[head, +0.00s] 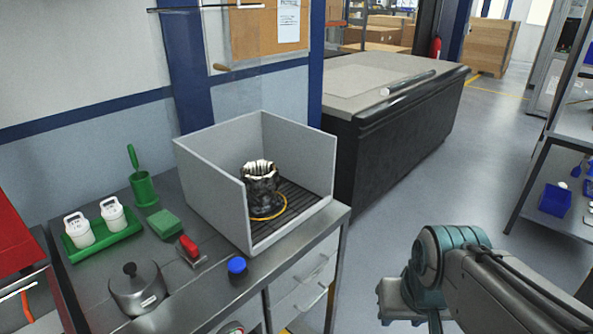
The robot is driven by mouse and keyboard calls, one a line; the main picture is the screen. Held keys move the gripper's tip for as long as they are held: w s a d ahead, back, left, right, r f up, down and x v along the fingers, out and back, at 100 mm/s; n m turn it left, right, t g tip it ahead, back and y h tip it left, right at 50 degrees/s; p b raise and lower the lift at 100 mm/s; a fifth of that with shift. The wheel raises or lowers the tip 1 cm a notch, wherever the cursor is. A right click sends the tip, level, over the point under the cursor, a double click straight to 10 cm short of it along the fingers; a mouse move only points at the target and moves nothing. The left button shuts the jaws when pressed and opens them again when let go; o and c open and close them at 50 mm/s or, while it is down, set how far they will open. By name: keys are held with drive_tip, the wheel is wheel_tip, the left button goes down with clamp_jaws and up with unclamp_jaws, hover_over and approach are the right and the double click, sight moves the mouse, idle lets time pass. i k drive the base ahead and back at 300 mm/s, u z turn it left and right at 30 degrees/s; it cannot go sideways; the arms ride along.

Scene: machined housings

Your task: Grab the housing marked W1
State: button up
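No W1 mark is legible in the head view, so I cannot tell which thing bears it. A dark, ribbed, roughly cylindrical part (262,183) with a bright jagged top rim stands upright inside an open-topped grey box (212,193), with a yellow ring around its foot. A round grey metal part (136,290) with a dark knob on top and a small pale label sits at the bench's front left. My arm is at the lower right, away from the bench over the floor. Its end, my gripper (402,302), is apart from everything; its fingers cannot be made out.
The metal bench (207,287) also holds a green tray (107,240) with two white lidded containers, a green cup with a brush, a green block, a red-handled tool (189,246) and a blue-capped item (237,266). A dark cabinet (400,140) stands behind.

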sight(261, 178)
drive_tip(key=u, duration=0.05)
drive_tip(key=i, duration=1)
drive_tip(key=u, duration=0.5)
